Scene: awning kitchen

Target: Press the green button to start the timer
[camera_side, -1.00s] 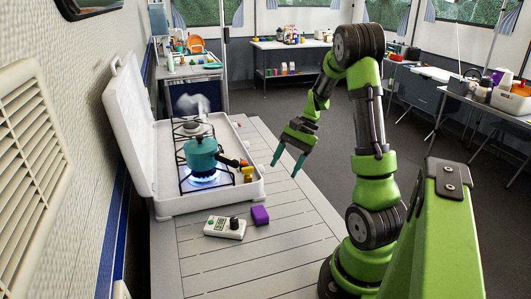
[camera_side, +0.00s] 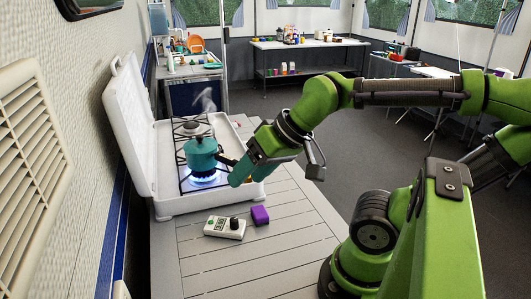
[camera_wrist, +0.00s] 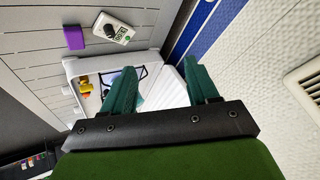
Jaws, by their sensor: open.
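The timer (camera_side: 225,228) is a small white box with a black knob, lying on the grey slatted table in front of the stove. Its green button (camera_side: 211,221) is near its left end in the side view. The timer also shows at the upper part of the wrist view (camera_wrist: 118,29). My gripper (camera_side: 248,176) is in the air by the stove's right side, above and behind the timer in the side view, clear of it. Its two teal fingers stand apart with nothing between them in the wrist view (camera_wrist: 162,78).
A purple block (camera_side: 260,215) lies right of the timer. The open white stove (camera_side: 210,202) holds a teal pot (camera_side: 202,155) over a lit blue flame, with steam rising. The stove's raised lid (camera_side: 131,130) stands at the left. The table in front of the timer is clear.

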